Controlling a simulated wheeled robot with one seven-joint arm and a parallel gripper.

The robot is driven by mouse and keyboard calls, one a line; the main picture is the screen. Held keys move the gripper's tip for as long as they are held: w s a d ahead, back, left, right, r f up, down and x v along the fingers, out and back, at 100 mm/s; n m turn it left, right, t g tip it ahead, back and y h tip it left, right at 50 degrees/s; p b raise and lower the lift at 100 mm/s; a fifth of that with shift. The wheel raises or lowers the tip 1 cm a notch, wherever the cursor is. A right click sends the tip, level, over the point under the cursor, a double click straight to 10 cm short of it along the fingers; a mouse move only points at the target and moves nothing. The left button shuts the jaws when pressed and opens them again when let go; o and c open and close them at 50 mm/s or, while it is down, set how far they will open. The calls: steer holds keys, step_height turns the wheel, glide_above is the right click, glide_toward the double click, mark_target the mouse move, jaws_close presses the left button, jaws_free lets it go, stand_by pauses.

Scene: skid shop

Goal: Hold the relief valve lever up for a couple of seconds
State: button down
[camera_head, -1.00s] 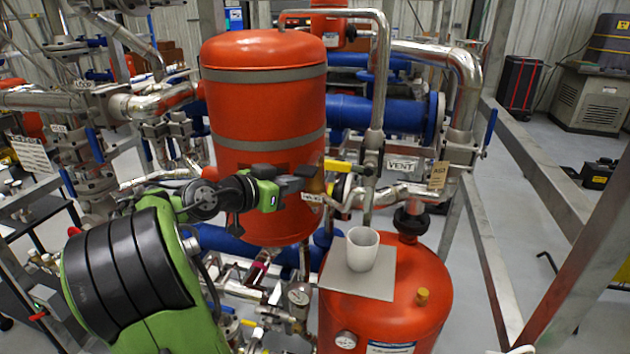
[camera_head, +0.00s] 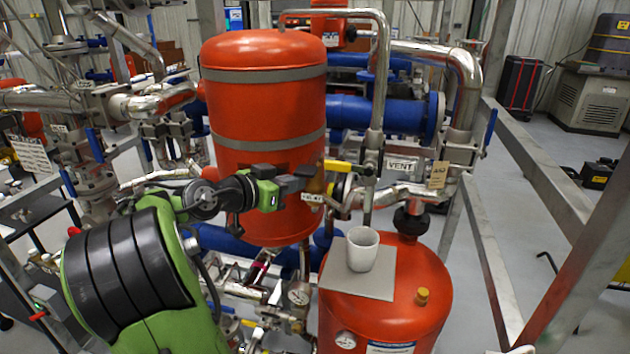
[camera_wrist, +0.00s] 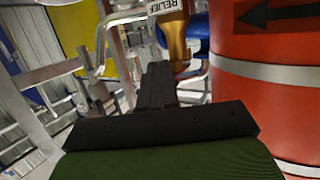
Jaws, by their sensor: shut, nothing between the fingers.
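The relief valve (camera_head: 316,184) is a small brass body beside the tall red tank, with a white label under it in the head view. In the wrist view the brass valve (camera_wrist: 176,38) hangs just beyond my fingertips, with a white tag reading RELIEF. My gripper (camera_head: 306,176) is shut and empty, its dark fingers reaching right to the valve. In the wrist view my fingers (camera_wrist: 157,78) point at the valve's lower end. I cannot tell whether they touch it. I cannot make out the relief lever or its angle.
The tall red tank (camera_head: 262,110) stands close behind my gripper. A yellow handle (camera_head: 342,166) and steel pipes are just right of the valve. A white cup (camera_head: 362,250) stands on a grey plate (camera_head: 345,282) on the lower red tank (camera_head: 425,275). A VENT tag (camera_head: 401,165) hangs further right.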

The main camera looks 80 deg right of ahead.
steer(key=shift+r, duration=0.15)
step_height(320, 180, up, 4)
steer(key=p, duration=0.3)
steer(key=shift+d, duration=0.15)
stand_by(0.4)
stand_by(1.5)
step_height(320, 180, down, 6)
steer(key=b, duration=0.6)
steer(key=shift+a, duration=0.25)
